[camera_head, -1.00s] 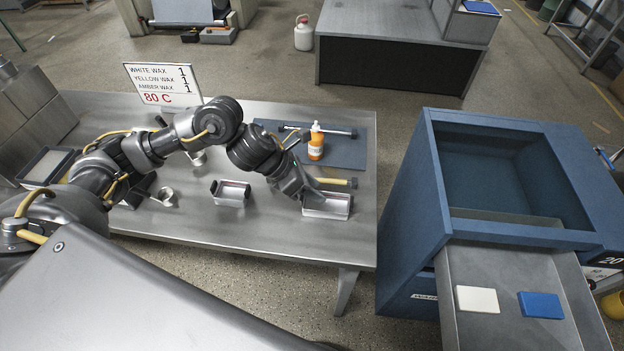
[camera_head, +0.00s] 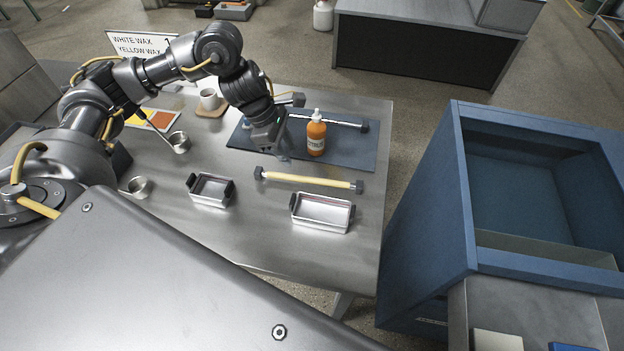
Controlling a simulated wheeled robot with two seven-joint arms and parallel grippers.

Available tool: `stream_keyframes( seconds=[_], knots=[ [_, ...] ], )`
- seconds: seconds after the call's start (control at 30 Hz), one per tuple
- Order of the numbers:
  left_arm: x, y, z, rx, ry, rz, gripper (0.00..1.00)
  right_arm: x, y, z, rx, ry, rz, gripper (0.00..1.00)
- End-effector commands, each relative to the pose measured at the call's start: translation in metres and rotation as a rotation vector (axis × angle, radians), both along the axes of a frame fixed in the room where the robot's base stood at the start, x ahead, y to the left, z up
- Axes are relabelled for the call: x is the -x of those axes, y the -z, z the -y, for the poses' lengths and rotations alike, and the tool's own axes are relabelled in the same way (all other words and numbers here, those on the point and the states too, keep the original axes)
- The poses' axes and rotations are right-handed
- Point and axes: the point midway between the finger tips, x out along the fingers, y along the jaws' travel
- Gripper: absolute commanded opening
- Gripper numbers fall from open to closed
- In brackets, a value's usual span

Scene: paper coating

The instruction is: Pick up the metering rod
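A thin silvery rod with dark end blocks (camera_head: 340,122) lies on the dark blue mat (camera_head: 355,150), partly behind my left arm and an orange bottle. A yellow rod with dark ends (camera_head: 310,181) lies on the bare metal table in front of the mat. I cannot tell by a label which is the metering rod. My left gripper (camera_head: 282,155) points down at the mat's front left part, behind the yellow rod and left of the bottle. Its fingers are small and blurred, so their opening is unclear. My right gripper is out of view.
The orange bottle (camera_head: 316,138) stands upright close to my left gripper. Two metal trays (camera_head: 322,212) (camera_head: 210,190) sit near the table's front, with small metal cups (camera_head: 180,142) to the left. A blue cabinet (camera_head: 425,200) with a pulled-out drawer stands right of the table.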

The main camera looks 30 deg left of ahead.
Motion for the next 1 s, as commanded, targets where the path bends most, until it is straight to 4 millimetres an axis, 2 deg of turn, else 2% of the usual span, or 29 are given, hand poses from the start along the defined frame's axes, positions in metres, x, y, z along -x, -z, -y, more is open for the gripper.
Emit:
stream_keyframes(
  seconds=[0.03, 0.13, 0.23, 0.33, 0.6, 0.8, 1.0],
  knots=[
    [0.0, 0.008, 0.0, 0.0, 0.0, 0.0, 0.4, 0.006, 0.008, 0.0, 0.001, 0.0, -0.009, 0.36],
    [0.0, 0.008, 0.0, 0.0, 0.0, 0.001, 0.4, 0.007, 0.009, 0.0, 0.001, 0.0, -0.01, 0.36],
    [0.0, 0.009, 0.001, 0.0, -0.001, -0.001, 0.4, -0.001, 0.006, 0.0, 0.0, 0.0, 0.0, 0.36],
    [-0.001, 0.019, 0.005, 0.001, -0.002, -0.005, 0.4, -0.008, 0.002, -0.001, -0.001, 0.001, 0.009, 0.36],
    [-0.006, 0.054, 0.019, 0.0, -0.001, -0.001, 0.4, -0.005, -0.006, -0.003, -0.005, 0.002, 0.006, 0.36],
    [-0.007, 0.06, 0.021, 0.0, -0.001, 0.0, 0.4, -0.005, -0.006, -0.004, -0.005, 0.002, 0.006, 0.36],
    [-0.008, 0.078, 0.029, 0.001, -0.003, -0.007, 0.4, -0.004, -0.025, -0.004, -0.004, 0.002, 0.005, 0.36]
  ],
)
